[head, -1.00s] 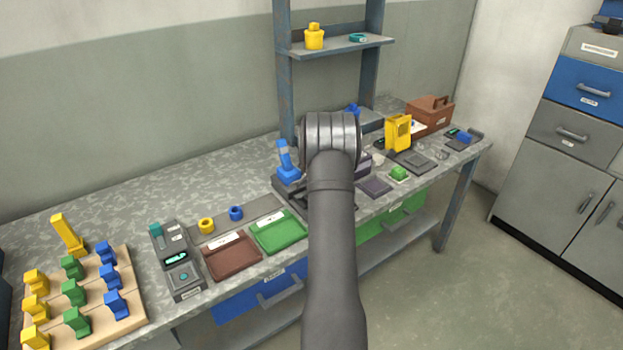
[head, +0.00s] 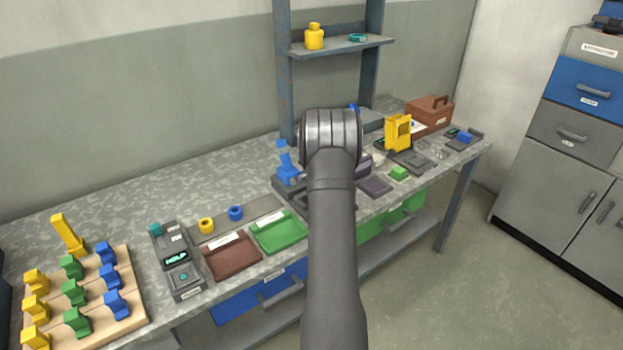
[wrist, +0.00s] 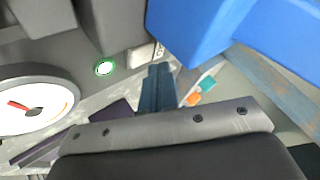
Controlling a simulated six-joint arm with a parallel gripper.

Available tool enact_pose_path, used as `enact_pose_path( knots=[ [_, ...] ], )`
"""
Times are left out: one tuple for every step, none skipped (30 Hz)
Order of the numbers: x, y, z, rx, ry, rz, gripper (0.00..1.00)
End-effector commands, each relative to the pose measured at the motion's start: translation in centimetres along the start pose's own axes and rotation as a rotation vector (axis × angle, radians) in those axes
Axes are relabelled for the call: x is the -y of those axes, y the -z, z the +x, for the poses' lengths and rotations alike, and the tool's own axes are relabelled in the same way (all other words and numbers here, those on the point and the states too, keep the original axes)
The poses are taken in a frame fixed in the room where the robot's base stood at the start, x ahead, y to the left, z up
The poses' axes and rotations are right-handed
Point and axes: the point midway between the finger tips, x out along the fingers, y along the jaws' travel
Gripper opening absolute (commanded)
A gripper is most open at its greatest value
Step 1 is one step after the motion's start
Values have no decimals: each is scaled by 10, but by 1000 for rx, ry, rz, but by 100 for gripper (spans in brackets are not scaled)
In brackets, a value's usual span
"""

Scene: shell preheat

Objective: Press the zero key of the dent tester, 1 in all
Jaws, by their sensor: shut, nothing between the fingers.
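In the wrist view my gripper (wrist: 157,70) is shut and empty, its fingers together and pointing up the picture. A small round key with a lit green ring (wrist: 104,68) lies left of the fingertips, apart from them in the picture. A white dial (wrist: 33,106) with a red needle is further left. I take these for parts of the dent tester, but no name is readable. A large blue part (wrist: 198,30) fills the top right of the fingertips. In the head view my arm hides the gripper; a blue-handled device (head: 288,178) shows just left of it.
A peg board (head: 137,318), a grey device with a lit display (head: 176,258), a brown tray (head: 232,258) and a green tray (head: 278,234) stand left. A yellow stand (head: 398,133), a green block (head: 398,173) and a brown box (head: 430,113) are right. A shelf post rises behind.

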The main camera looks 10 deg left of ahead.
Motion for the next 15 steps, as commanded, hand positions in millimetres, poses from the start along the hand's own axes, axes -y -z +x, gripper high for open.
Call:
enact_pose_path(
  knots=[
    [1, 1, -1, -1, 1, 0, 0],
    [2, 2, -3, -1, 1, -1, 0],
    [4, 4, -5, -1, 2, -1, 0],
    [6, 6, -7, -2, 2, -1, 0],
    [8, 8, -9, -3, 2, -1, 0],
    [10, 10, -12, -3, 3, -2, 0],
    [11, 11, -14, -3, 2, -1, 0],
    [12, 12, -16, -2, 2, -1, 0],
    [14, 14, -19, -2, 1, -1, 0],
    [16, 16, -21, -2, 2, -1, 0],
    [18, 18, -23, -2, 2, -1, 0],
    [20, 20, -26, -2, 2, -1, 0],
    [21, 21, -28, -2, 2, -1, 0],
    [22, 22, -30, -2, 2, -1, 0],
    [23, 23, -31, -1, 1, -1, 0]
  ],
)
